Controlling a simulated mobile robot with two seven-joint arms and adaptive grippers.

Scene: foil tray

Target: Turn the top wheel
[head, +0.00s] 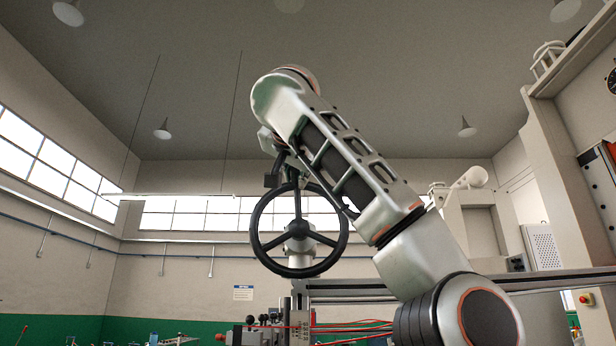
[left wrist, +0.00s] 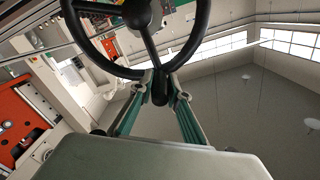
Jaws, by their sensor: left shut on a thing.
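The top wheel is a black handwheel (head: 255,232) with three spokes and a hub, upright in the middle of the head view. It also fills the top of the left wrist view (left wrist: 192,48). My left gripper (head: 287,180) is at the top of the rim, beside the upper spoke. In the left wrist view its two fingers (left wrist: 161,86) are on either side of the rim where a spoke meets it, shut on it. My arm hides part of the area right of the wheel. My right gripper is not in view.
A machine with a horizontal grey rail (head: 345,291) and red cables (head: 350,328) stands below and behind the wheel. The space left of the wheel is open.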

